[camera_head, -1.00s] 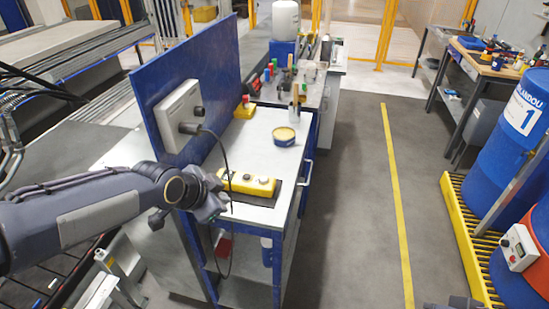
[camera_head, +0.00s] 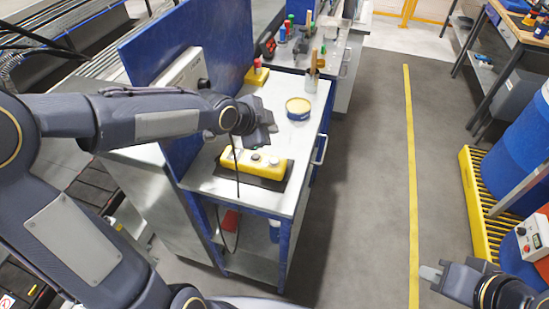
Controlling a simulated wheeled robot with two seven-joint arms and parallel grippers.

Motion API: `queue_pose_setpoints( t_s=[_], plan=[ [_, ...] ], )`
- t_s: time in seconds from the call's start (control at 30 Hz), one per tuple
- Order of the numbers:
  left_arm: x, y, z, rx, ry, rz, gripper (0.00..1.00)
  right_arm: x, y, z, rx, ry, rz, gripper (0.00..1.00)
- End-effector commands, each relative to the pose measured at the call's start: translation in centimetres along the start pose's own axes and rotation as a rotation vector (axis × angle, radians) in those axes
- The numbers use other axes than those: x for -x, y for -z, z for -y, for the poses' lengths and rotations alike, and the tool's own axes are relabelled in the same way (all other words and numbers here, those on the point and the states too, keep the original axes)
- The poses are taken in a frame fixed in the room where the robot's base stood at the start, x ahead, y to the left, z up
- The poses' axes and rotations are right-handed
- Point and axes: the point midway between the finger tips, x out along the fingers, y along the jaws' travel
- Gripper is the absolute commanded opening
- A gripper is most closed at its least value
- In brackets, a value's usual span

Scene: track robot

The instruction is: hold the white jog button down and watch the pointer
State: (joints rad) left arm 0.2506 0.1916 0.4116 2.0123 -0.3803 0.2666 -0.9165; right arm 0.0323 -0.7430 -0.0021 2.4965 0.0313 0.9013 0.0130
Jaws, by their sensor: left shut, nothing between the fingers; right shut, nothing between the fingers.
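A yellow button box (camera_head: 236,162) lies on a dark mat on the bench top. Two small round buttons show on it; a pale one (camera_head: 274,160) is to the right, but I cannot tell which is the white jog button. My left gripper (camera_head: 272,128) is shut and empty, above and behind the box, apart from the buttons as far as I can see. My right gripper (camera_head: 430,272) is shut and empty over the floor at lower right. A grey box (camera_head: 184,72) on the blue panel is partly behind my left arm. No pointer can be made out.
A yellow-rimmed tin (camera_head: 298,108), a yellow block with a red button (camera_head: 257,74) and a cup of brushes (camera_head: 311,80) stand farther back on the bench. A cable hangs past the bench's front edge. Blue drums (camera_head: 520,130) stand at right; the aisle between is clear.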

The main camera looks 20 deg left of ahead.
Motion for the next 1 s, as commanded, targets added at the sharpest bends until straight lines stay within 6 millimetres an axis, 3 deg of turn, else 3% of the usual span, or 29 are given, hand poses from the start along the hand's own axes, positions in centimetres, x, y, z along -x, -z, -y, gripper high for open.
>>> queue_pose_setpoints(
  t_s=[0.27, 0.7, 1.0],
  plan=[
    [-1.3, -1.0, -1.0, 0.001, -0.001, 0.0, 0.0, -1.4, -0.7, -0.7, 0.0, 0.0, 0.0, 0.0],
    [-5.5, -4.0, -4.1, 0.001, 0.0, 0.001, 0.0, -5.9, -3.0, -2.7, 0.0, 0.0, 0.0, 0.0],
    [-6.1, -4.5, -4.5, 0.001, 0.0, 0.001, 0.0, -6.5, -3.3, -3.0, 0.0, 0.0, 0.0, 0.0]
  ],
)
